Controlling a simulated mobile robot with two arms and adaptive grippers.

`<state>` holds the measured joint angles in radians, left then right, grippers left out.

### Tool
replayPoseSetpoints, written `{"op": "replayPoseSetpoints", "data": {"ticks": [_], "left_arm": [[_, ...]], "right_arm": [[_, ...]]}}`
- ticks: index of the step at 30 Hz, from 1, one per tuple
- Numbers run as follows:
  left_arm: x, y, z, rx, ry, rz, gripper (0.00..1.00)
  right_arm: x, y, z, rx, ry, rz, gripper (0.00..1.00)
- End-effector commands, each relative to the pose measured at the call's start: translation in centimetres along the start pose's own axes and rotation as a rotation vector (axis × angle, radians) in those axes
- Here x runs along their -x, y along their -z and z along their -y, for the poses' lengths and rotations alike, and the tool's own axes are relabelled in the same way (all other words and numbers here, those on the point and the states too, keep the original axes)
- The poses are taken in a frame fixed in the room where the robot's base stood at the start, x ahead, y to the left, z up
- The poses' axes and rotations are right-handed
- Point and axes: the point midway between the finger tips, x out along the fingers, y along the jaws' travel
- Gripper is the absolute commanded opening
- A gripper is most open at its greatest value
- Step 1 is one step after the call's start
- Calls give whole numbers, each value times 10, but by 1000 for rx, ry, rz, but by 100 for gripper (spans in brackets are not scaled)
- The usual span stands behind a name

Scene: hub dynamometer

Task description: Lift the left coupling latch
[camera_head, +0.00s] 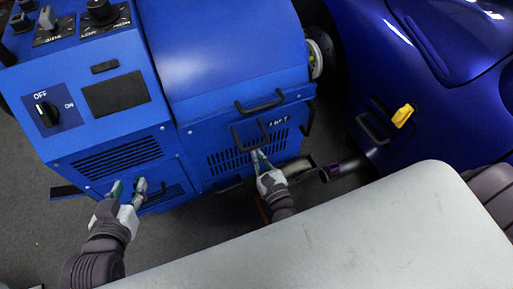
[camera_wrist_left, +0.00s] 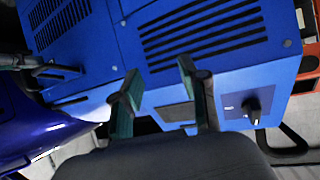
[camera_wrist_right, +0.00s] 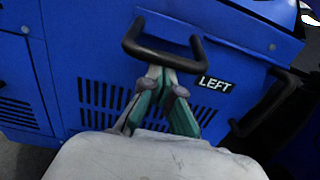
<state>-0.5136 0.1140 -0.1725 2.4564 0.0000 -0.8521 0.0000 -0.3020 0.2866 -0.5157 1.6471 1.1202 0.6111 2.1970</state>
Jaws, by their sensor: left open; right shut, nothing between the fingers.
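The left coupling latch is a black U-shaped bar (camera_head: 244,149) on the blue dynamometer's front, beside a LEFT label. It shows close up in the right wrist view (camera_wrist_right: 150,54), hanging at the top of a slotted vent. My right gripper (camera_head: 257,153) is shut and empty. Its fingertips, also in the right wrist view (camera_wrist_right: 161,72), are right at the lower edge of the latch bar; I cannot tell whether they touch it. My left gripper (camera_head: 128,186) is open and empty in front of the lower left vent, and shows open in the left wrist view (camera_wrist_left: 158,82).
The blue dynamometer (camera_head: 225,60) has a black handle (camera_head: 261,104) above the latch and an OFF/ON switch (camera_head: 46,113).

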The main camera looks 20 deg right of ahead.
Motion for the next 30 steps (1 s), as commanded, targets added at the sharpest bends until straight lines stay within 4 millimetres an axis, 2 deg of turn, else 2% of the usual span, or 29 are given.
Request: {"op": "replayPoseSetpoints", "data": {"ticks": [3,9,11,13,20,21,24,30], "left_arm": [[20,-43,7,3,16,262,44],[70,-106,15,14,38,658,44],[85,-117,17,17,42,745,44],[93,-118,17,18,43,781,44],[98,-104,17,18,42,773,44],[86,-117,17,18,41,786,44],[68,-136,17,18,38,799,44],[38,-181,15,16,31,826,44]], "right_arm": [[1,-8,0,0,1,-31,0],[2,-11,0,0,1,-77,0],[3,-12,0,-1,2,-89,0],[3,-14,0,0,1,-105,0],[4,-18,0,-1,2,-153,0],[4,-19,0,-1,1,-162,0],[5,-21,0,-2,2,-184,0],[6,-27,0,-3,3,-235,0]]}}
